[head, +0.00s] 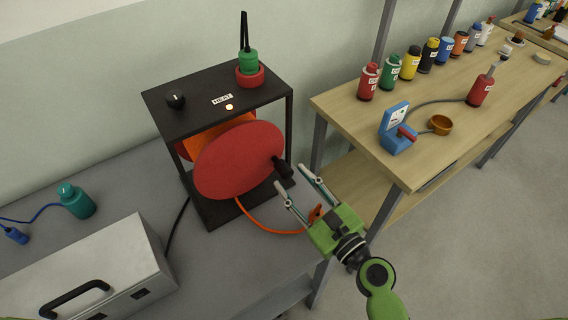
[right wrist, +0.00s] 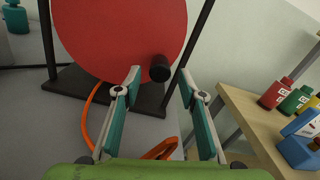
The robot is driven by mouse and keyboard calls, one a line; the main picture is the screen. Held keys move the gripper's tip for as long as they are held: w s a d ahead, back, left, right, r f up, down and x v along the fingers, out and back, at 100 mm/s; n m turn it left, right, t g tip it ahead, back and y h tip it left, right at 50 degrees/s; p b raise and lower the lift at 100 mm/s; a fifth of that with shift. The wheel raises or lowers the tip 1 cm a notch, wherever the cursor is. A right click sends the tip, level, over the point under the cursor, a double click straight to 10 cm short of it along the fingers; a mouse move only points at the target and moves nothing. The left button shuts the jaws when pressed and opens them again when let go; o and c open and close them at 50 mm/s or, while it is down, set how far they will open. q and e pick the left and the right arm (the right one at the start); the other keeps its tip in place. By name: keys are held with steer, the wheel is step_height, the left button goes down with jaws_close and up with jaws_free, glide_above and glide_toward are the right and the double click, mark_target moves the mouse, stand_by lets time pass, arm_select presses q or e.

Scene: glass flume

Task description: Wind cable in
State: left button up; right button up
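A red cable reel (head: 238,160) hangs in a black frame (head: 290,125) on the grey bench. Its black crank handle (head: 284,168) sticks out at the right of the disc; the right wrist view shows the handle (right wrist: 160,68) ahead of and between the fingers. An orange cable (head: 262,227) runs from the reel down over the bench, ending near an orange clip-like piece (head: 316,212) beside my right gripper. My right gripper (head: 291,178) is open and empty, its fingertips just short of the handle; it also shows in the right wrist view (right wrist: 163,85). My left gripper is not in view.
A black HEAT panel with a knob (head: 175,100) and a lit lamp tops the frame, with a green plug in a red socket (head: 250,75). A silver case (head: 90,275) and teal bottle (head: 75,200) stand left. A wooden table (head: 420,155) with bottles stands right.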

mark_target(284, 169)
steer(key=x, duration=0.3)
steer(key=shift+w+a, duration=0.2)
steer(key=shift+w, duration=0.1)
steer(key=shift+w+a+p, duration=0.25)
steer(key=shift+w+p, duration=0.05)
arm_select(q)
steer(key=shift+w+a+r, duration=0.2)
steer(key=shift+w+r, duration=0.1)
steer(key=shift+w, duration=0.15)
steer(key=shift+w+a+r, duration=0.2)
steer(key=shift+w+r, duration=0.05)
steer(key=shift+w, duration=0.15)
arm_select(e)
steer(key=shift+c, duration=0.4)
jaws_close()
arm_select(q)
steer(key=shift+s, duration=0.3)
arm_select(e)
steer(key=shift+r, duration=0.1)
